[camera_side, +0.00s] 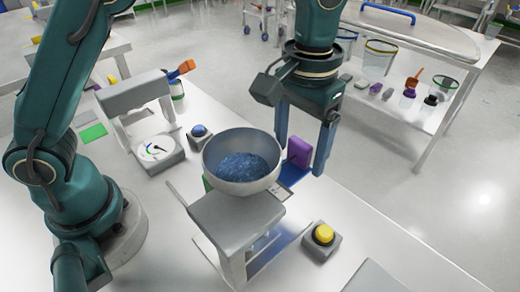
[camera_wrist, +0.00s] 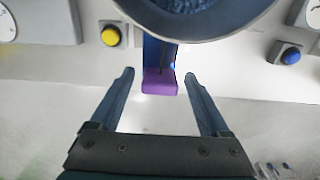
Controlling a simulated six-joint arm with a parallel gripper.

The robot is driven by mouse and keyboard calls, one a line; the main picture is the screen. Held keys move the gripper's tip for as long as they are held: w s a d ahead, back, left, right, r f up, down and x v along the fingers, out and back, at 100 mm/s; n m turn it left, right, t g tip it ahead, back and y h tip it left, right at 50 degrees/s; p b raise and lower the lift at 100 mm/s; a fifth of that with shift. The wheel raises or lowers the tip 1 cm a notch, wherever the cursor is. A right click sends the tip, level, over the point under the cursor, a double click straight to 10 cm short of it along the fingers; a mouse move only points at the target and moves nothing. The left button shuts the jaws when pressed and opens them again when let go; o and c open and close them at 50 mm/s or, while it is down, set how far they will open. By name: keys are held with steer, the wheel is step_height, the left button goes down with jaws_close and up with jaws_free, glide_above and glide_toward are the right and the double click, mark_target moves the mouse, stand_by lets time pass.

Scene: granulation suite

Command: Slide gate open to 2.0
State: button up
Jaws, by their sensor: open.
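The slide gate is a blue strip (camera_side: 293,176) with a purple handle (camera_side: 299,152) at its outer end, sticking out from under a grey bowl-shaped hopper (camera_side: 212,160) of blue granules (camera_side: 242,167). The purple handle (camera_wrist: 159,83) also shows in the wrist view, with the blue strip running back under the hopper rim (camera_wrist: 212,36). My gripper (camera_wrist: 159,75) is open, one finger on each side of the handle, with a clear gap at both sides. In the side view my gripper (camera_side: 300,160) points down around the handle. A pale marked plate beside the hopper is too small to read.
A yellow button (camera_side: 323,234) stands in front of the hopper stand (camera_side: 238,215), and a blue button (camera_side: 199,131) behind it. A dial scale (camera_side: 157,150) sits to the left on the white table. The floor beyond the table edge is open.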

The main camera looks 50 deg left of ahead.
jaws_close()
stand_by(1.4)
